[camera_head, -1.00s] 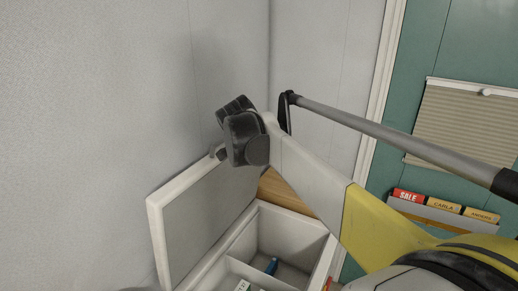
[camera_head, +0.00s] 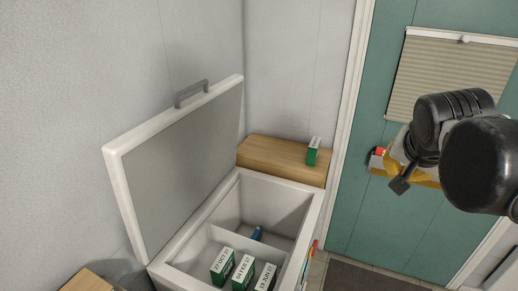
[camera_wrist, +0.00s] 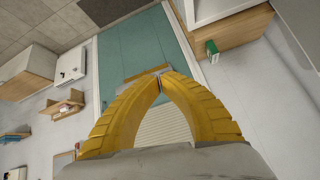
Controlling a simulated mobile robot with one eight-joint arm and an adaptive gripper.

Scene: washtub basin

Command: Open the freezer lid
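The freezer lid (camera_head: 180,150) stands raised and tilted back toward the left wall, with a grey handle (camera_head: 191,92) on its top edge. The open freezer (camera_head: 313,215) is below it, its divided inside showing several green-and-white boxes (camera_head: 243,272) and a small blue item (camera_head: 256,233). My gripper (camera_wrist: 161,76) has yellow fingers whose tips meet, with nothing seen between them. It is at the right in the head view, in front of the green door, well apart from the lid and handle. My dark wrist hides part of it there.
A wooden ledge (camera_head: 285,158) with a green box (camera_head: 313,151) on it is behind the freezer. The green door (camera_head: 365,220) with a blind (camera_head: 450,70) is at the right. A dark mat (camera_head: 375,279) lies on the floor. Shelves (camera_wrist: 69,104) show in the wrist view.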

